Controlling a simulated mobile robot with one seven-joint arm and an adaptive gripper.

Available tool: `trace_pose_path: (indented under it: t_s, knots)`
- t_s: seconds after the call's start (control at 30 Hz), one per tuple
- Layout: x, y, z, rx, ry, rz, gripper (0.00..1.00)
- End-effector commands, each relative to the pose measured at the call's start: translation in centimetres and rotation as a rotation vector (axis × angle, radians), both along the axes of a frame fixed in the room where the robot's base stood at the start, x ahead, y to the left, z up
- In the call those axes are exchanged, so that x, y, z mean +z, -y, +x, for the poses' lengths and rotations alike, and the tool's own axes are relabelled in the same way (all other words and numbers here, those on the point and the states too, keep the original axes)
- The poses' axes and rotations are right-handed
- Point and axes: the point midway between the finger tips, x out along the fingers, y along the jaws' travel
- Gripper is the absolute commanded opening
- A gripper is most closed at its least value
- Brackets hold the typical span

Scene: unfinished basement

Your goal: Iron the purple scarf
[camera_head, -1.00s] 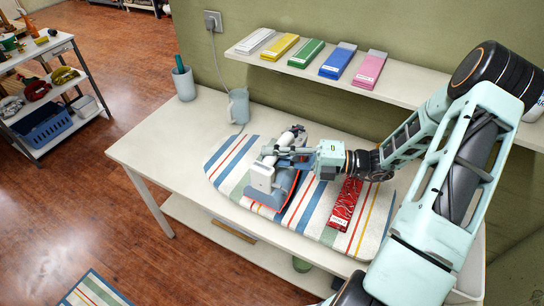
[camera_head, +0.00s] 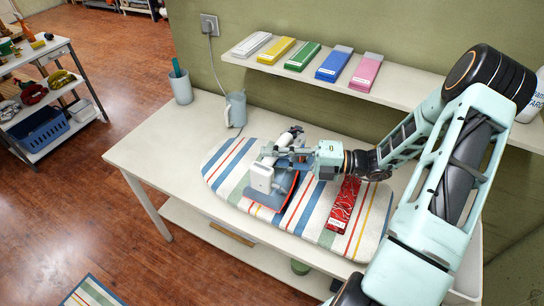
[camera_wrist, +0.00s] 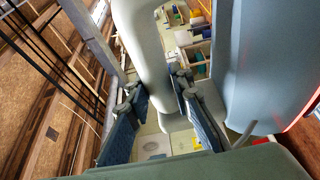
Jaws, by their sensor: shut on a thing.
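A white and grey-blue iron (camera_head: 262,180) with a red edge is over the striped ironing board (camera_head: 230,165), appearing tilted. I cannot tell whether it touches the board. My gripper (camera_head: 278,156) is shut on the iron's handle. In the wrist view, the two dark blue finger pads of my gripper (camera_wrist: 160,112) stand on either side of the pale handle (camera_wrist: 145,45). A folded red patterned cloth (camera_head: 343,205) with a white label lies on the board to the right of the iron. I see no clearly purple scarf in the head view.
The wall shelf (camera_head: 400,97) behind holds several folded labelled pieces, including a blue one (camera_head: 334,64) and a pink one (camera_head: 366,72). A grey-blue jug (camera_head: 236,108) and a cup (camera_head: 181,87) stand on the table (camera_head: 150,150).

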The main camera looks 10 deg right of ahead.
Motion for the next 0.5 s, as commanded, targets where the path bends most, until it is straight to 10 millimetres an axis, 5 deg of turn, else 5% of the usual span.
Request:
trace_pose_path:
  t_s: [0.5]
  knots:
    - [2.2, 0.0, 0.1, 0.000, 0.004, 0.003, 0.00]
